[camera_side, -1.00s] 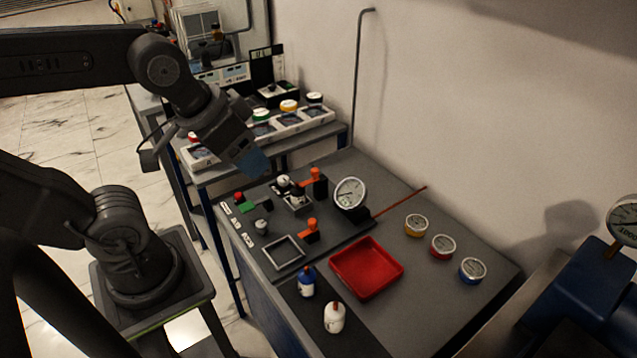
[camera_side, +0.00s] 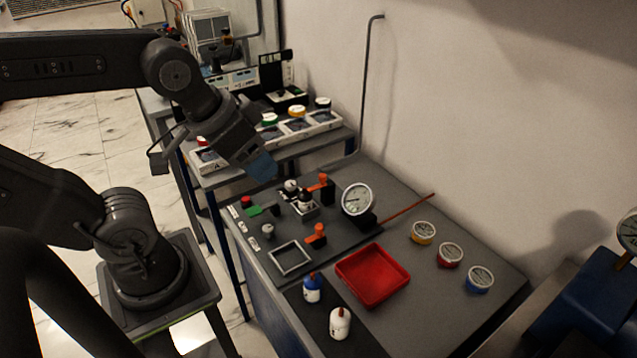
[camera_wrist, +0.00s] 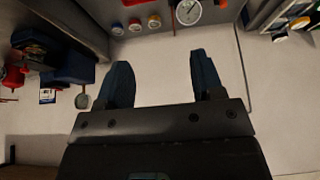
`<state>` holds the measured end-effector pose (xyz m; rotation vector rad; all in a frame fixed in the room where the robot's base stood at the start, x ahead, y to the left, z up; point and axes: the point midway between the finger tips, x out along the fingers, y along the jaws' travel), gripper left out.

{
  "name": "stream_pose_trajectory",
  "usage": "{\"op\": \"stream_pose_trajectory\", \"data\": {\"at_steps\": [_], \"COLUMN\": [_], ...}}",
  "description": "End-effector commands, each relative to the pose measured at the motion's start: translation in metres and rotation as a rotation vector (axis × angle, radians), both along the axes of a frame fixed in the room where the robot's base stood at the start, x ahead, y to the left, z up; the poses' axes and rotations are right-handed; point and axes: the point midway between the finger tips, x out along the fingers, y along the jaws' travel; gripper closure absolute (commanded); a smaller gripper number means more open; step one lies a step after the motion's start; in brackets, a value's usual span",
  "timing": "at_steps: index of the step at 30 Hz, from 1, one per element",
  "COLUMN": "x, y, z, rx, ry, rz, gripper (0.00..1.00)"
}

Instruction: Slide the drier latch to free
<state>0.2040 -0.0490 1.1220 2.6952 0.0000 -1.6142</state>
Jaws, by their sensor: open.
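My gripper (camera_side: 262,166) hangs above the back left of the dark rig board (camera_side: 345,240), apart from it. In the wrist view its two blue fingers (camera_wrist: 160,78) are spread with nothing between them. On the board's left side lie a green piece (camera_side: 255,211) and a red knob (camera_side: 246,201). I cannot tell for certain which part is the drier latch. Two orange handles, one at the back (camera_side: 319,182) and one at the front (camera_side: 317,233), stand near a small dark-capped fitting (camera_side: 305,201).
Yellow (camera_side: 423,232), red (camera_side: 450,255) and blue (camera_side: 480,279) gauges sit at right. A thin red rod (camera_side: 408,208) sticks out right of the dial.

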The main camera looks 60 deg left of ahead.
Motion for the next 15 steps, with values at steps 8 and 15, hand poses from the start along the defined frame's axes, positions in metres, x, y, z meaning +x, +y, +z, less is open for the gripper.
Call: {"op": "stream_pose_trajectory", "data": {"at_steps": [8,15], "x": [0.013,0.084], "y": [0.004,0.034], "z": [0.004,0.009], "rx": [0.007,0.036], "ry": [0.026,0.156], "rz": [0.005,0.016], "gripper": [0.52,0.52]}}
